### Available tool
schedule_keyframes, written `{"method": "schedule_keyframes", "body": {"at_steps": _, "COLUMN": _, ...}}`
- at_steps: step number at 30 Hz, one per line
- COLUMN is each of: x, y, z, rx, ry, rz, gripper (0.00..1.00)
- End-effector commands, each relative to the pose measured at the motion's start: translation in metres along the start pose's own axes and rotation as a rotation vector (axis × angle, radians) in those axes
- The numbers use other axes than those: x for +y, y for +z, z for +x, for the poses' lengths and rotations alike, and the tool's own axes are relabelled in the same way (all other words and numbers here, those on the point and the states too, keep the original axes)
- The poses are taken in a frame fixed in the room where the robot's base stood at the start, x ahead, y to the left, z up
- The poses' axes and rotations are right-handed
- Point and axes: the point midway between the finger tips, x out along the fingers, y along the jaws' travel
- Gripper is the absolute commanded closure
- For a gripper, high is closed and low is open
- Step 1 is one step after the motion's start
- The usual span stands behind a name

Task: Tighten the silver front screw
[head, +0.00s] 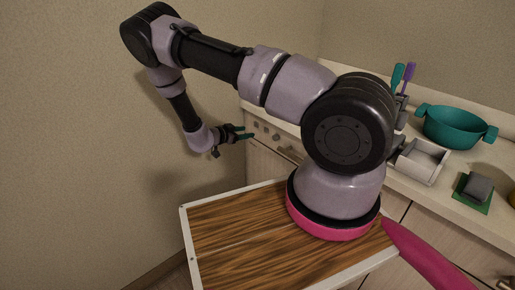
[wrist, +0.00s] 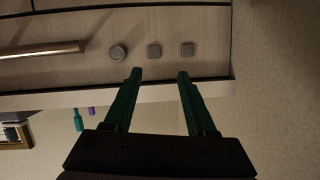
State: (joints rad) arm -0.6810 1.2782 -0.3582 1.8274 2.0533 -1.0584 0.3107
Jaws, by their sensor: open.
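My gripper (wrist: 160,76) is open and empty, its two green fingers pointing at a pale front panel (wrist: 200,22). It also shows in the head view (head: 245,133), close to the counter's left end. In the wrist view, a round grey silver piece (wrist: 118,52) is on the panel, beyond the left fingertip and a little left of it. Two squarish grey pieces, a middle one (wrist: 153,51) and a right one (wrist: 188,49), sit beside it. The fingertips look apart from all three. I cannot tell for certain which piece is the silver front screw.
A bar handle (wrist: 40,50) is left of the round piece. The counter (head: 440,188) holds a teal pot (head: 452,128), a white divided tray (head: 421,161), and a grey block (head: 477,187) on a green pad. A wall (head: 80,130) stands left of my arm.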

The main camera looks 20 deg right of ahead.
Motion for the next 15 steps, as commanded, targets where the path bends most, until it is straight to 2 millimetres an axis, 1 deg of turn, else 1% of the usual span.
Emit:
{"method": "schedule_keyframes", "body": {"at_steps": 1, "x": 0.018, "y": 0.012, "z": 0.006, "rx": 0.071, "ry": 0.016, "rz": -0.034, "gripper": 0.43}}
{"method": "schedule_keyframes", "body": {"at_steps": 3, "x": 0.036, "y": 0.019, "z": 0.011, "rx": 0.158, "ry": 0.034, "rz": -0.067, "gripper": 0.43}}
{"method": "schedule_keyframes", "body": {"at_steps": 6, "x": 0.057, "y": 0.026, "z": 0.016, "rx": 0.255, "ry": 0.054, "rz": -0.102, "gripper": 0.43}}
{"method": "schedule_keyframes", "body": {"at_steps": 9, "x": 0.070, "y": 0.029, "z": 0.018, "rx": 0.315, "ry": 0.064, "rz": -0.122, "gripper": 0.43}}
{"method": "schedule_keyframes", "body": {"at_steps": 12, "x": 0.075, "y": 0.029, "z": 0.019, "rx": 0.342, "ry": 0.070, "rz": -0.131, "gripper": 0.43}}
{"method": "schedule_keyframes", "body": {"at_steps": 15, "x": 0.077, "y": 0.029, "z": 0.021, "rx": 0.346, "ry": 0.072, "rz": -0.132, "gripper": 0.43}}
